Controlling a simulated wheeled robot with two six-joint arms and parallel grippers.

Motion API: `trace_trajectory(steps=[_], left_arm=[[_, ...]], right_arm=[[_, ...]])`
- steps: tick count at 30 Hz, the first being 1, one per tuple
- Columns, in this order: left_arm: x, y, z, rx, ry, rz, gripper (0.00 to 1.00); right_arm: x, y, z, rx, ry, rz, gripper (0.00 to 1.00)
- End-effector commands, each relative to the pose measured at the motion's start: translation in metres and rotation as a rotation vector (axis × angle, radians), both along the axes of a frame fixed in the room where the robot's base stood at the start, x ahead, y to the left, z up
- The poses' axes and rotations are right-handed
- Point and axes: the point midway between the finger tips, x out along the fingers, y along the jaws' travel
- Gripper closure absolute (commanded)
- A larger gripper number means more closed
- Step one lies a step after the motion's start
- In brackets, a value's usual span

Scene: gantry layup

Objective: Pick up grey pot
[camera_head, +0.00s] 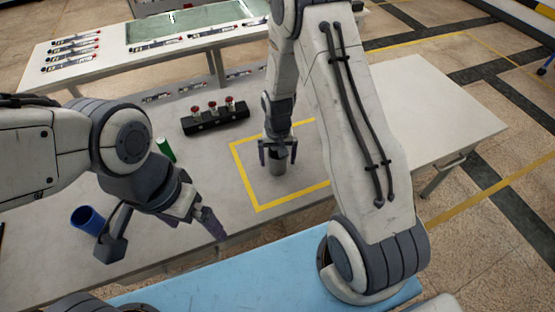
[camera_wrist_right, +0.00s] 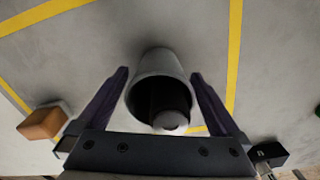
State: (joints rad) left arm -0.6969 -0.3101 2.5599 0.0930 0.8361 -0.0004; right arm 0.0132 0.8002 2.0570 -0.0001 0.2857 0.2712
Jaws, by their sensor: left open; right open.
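The grey pot (camera_head: 278,168) stands on the table inside the yellow taped square (camera_head: 236,165). My right gripper (camera_head: 278,150) comes down over it, with one finger on each side. In the right wrist view, the grey pot (camera_wrist_right: 158,68) lies between the open fingers of my right gripper (camera_wrist_right: 158,75), with a visible gap on either side. The pot's mouth is dark, with a small round grey shape at its lower edge. My left gripper (camera_head: 161,235) is open and empty near the table's front edge, left of the square.
A blue cup (camera_head: 88,220) and a green cylinder (camera_head: 165,150) are near my left arm. A black rack (camera_head: 215,121) with red-topped pieces stands behind the square. An orange-brown block (camera_wrist_right: 42,123) shows in the right wrist view. The table's right part (camera_head: 440,110) is clear.

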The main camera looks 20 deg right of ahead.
Motion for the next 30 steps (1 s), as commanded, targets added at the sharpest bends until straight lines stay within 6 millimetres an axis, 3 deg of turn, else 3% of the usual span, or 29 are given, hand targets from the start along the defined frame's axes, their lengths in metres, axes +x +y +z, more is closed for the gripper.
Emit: trace_trajectory(steps=[9, 10, 16, 30], left_arm=[[0.0, 0.0, 0.001, 0.0, 0.0, 0.0, 0.0], [0.0, 0.0, 0.001, 0.0, 0.0, 0.0, 0.0], [0.0, 0.0, 0.001, 0.0, 0.0, 0.0, 0.0], [0.0, 0.0, -0.002, 0.0, 0.0, 0.0, 0.0]], right_arm=[[0.0, -0.001, -0.008, -0.001, -0.002, -0.001, 0.0], [0.0, -0.001, -0.008, -0.001, -0.002, -0.001, 0.04], [0.0, -0.001, -0.008, 0.0, -0.001, -0.001, 0.79], [0.001, -0.001, 0.002, 0.0, -0.005, -0.001, 0.79]])
